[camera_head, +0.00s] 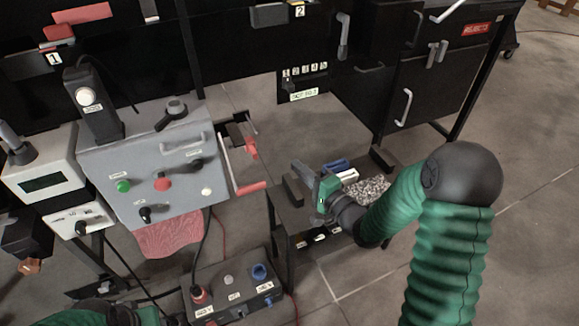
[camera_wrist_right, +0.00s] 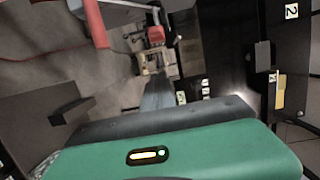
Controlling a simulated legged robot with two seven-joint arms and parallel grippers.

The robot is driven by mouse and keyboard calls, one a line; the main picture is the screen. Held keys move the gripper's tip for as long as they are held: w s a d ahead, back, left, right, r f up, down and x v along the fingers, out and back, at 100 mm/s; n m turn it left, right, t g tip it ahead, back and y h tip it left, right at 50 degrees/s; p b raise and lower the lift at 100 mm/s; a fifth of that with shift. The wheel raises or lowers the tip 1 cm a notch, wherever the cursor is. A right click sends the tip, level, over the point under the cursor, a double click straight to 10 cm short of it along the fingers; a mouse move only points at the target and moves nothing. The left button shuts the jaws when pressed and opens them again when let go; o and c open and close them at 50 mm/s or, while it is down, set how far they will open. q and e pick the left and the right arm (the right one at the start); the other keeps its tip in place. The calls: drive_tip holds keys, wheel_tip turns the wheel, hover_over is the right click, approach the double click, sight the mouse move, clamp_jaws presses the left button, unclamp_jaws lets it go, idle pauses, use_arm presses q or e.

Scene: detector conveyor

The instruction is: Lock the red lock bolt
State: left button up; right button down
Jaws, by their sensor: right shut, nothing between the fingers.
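A red-handled latch frame (camera_head: 252,187) sticks out from the right side of the grey control panel, with a small red block (camera_head: 251,147) at its back end. I cannot tell for sure which red part is the lock bolt. In the right wrist view a red bar (camera_wrist_right: 95,22) and a small red piece (camera_wrist_right: 156,34) show ahead. My right gripper (camera_head: 296,182) is shut and empty, to the right of the latch and apart from it, above a low dark table. Part of my left arm shows at the bottom left; its fingertips are not clear.
The grey panel (camera_head: 140,190) carries a green button, red knob and switches. A low dark table (camera_head: 290,215) holds small blocks and a speckled piece. A control box (camera_head: 235,290) stands below. Black cabinets (camera_head: 440,85) with handles stand behind. Another red part (camera_head: 82,14) sits at the upper left.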

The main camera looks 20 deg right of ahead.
sight(254, 158)
drive_tip(key=w+a+b, duration=0.2)
drive_tip(key=w+a, duration=0.4)
drive_tip(key=w, duration=0.1)
drive_tip(key=shift+w+a, duration=0.2)
drive_tip(key=shift+a, duration=0.1)
drive_tip(key=shift+s+a, duration=0.1)
drive_tip(key=shift+a, duration=1.45)
